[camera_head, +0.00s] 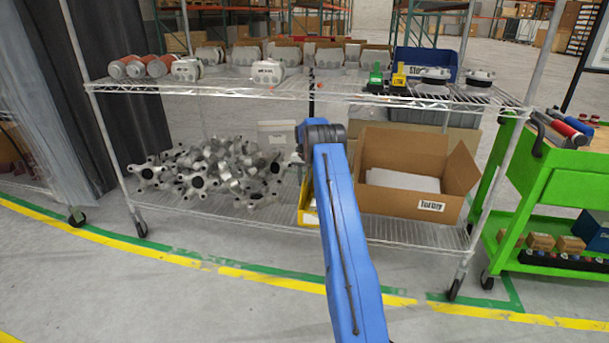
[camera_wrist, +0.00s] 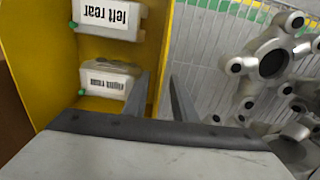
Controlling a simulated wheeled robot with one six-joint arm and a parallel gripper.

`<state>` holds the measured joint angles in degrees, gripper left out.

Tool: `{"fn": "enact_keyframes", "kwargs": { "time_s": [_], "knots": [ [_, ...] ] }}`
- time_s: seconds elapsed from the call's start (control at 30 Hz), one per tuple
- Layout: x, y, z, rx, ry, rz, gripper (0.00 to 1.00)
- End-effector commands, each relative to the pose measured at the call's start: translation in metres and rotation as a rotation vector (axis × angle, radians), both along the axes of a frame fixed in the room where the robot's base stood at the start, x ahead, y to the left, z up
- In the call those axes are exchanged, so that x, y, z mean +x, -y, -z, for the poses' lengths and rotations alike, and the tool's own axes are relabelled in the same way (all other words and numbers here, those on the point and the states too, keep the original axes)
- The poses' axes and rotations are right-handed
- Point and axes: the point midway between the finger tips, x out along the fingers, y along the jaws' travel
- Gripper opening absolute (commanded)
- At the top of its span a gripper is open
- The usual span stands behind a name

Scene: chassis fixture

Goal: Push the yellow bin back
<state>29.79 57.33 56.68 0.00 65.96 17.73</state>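The yellow bin (camera_head: 307,216) stands on the lower wire shelf (camera_head: 395,230), mostly hidden behind my blue arm in the head view. In the wrist view the bin (camera_wrist: 160,45) fills the upper left. Inside it are two white parts: one labelled "left rear" (camera_wrist: 108,18) and another with a label (camera_wrist: 105,80) too small to read surely. My gripper (camera_wrist: 160,85) is open, with one finger on each side of the bin's right wall in that view. I cannot tell whether the fingers touch the wall. The gripper is hidden in the head view.
A pile of grey metal castings (camera_head: 215,170) lies left of the bin, close to the right finger in the wrist view (camera_wrist: 270,65). An open cardboard box (camera_head: 415,172) stands close on the right. The upper shelf (camera_head: 330,88) and its goods are above. A green cart (camera_head: 545,185) stands right.

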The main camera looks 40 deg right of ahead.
Motion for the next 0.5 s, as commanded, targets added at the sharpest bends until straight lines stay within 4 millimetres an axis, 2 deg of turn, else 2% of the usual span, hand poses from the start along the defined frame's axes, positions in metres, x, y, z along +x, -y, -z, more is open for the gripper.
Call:
{"fn": "enact_keyframes", "kwargs": {
  "time_s": [0.03, 0.3, 0.5],
  "knots": [
    [-0.001, 0.0, 0.01, 0.002, -0.003, 0.0, 0.25],
    [0.0, 0.0, 0.051, 0.001, -0.002, 0.0, 0.25],
    [0.0, 0.0, 0.07, 0.001, -0.001, 0.0, 0.25]
  ]
}}
